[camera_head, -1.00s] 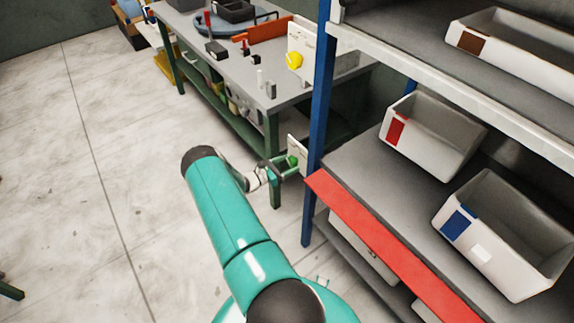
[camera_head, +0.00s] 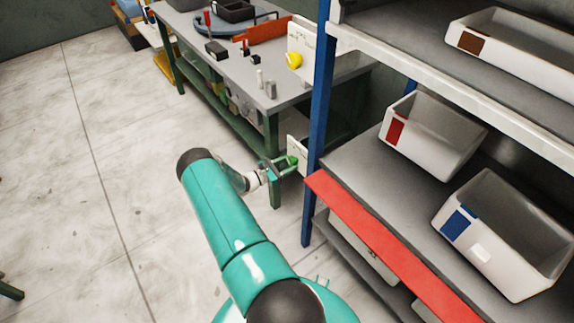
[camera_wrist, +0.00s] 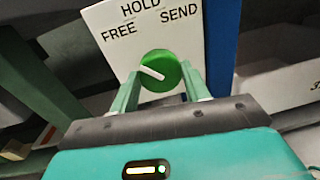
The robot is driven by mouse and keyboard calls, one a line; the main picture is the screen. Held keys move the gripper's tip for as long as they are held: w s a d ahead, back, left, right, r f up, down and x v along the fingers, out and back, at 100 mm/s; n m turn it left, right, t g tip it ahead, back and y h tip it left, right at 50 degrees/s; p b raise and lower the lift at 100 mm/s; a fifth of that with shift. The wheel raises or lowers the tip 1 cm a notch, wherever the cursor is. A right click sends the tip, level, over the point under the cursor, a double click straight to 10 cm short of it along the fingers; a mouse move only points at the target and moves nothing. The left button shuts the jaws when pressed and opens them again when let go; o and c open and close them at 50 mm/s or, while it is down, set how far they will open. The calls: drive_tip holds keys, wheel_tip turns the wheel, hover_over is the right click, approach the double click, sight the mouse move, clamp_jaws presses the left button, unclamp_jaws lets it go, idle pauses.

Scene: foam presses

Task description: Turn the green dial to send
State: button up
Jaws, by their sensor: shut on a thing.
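The green dial (camera_wrist: 158,72) sits on a white panel (camera_wrist: 112,20) lettered FREE, HOLD and SEND from left to right. Its white pointer mark slants to the upper left, on the FREE side. My gripper (camera_wrist: 162,78) has one green finger on each side of the dial and is shut on it. In the head view, my gripper (camera_head: 283,165) reaches the dial (camera_head: 292,161) on the small white panel (camera_head: 298,148) beside the blue rack post. The fingers cover part of the dial's sides.
The blue post (camera_head: 318,120) stands just right of the panel. A rack shelf with a red front edge (camera_head: 375,240) holds white bins (camera_head: 432,130). A green-legged workbench (camera_head: 235,75) stands behind. Open floor lies left.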

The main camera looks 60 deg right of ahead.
drive_tip(key=m, duration=0.5)
drive_tip(key=shift+w+r, duration=0.1)
drive_tip(key=m, duration=0.4)
drive_tip(key=shift+t, duration=0.4)
drive_tip(key=m, duration=0.5)
drive_tip(key=shift+r+t, duration=0.1)
drive_tip(key=shift+t, duration=0.3)
drive_tip(key=shift+m, duration=1.6)
drive_tip(key=o, duration=1)
drive_tip(key=shift+a, duration=0.1)
drive_tip(key=v, duration=1.3)
drive_tip(key=shift+a, duration=0.4)
